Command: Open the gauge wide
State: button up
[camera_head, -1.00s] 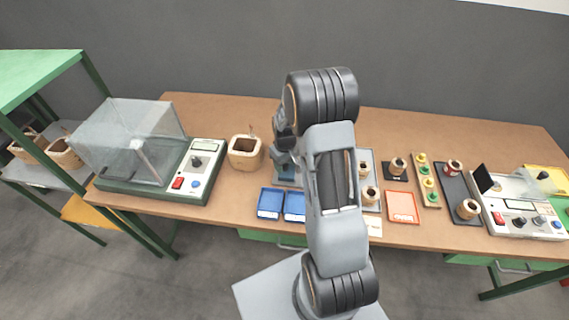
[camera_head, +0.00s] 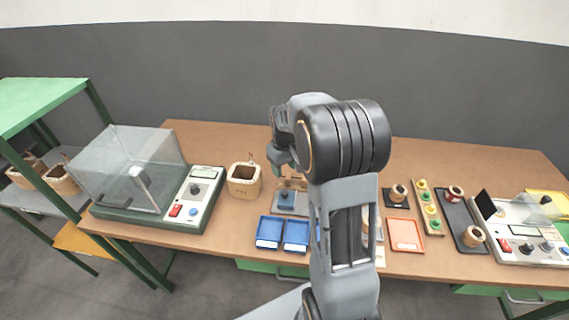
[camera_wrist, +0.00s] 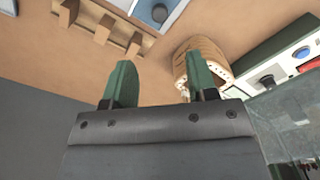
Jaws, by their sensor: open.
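A wooden piece with upright notched prongs (camera_wrist: 102,25) lies on the bench at the upper left of the wrist view; it may be the gauge, but I cannot tell for sure.
A square wound coil (camera_head: 244,181) stands left of my gripper, and also shows in the wrist view (camera_wrist: 203,63). Further left is a tester with a clear cover (camera_head: 126,168). Blue trays (camera_head: 269,233) lie in front.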

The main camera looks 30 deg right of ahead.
jog(key=shift+r, duration=0.95)
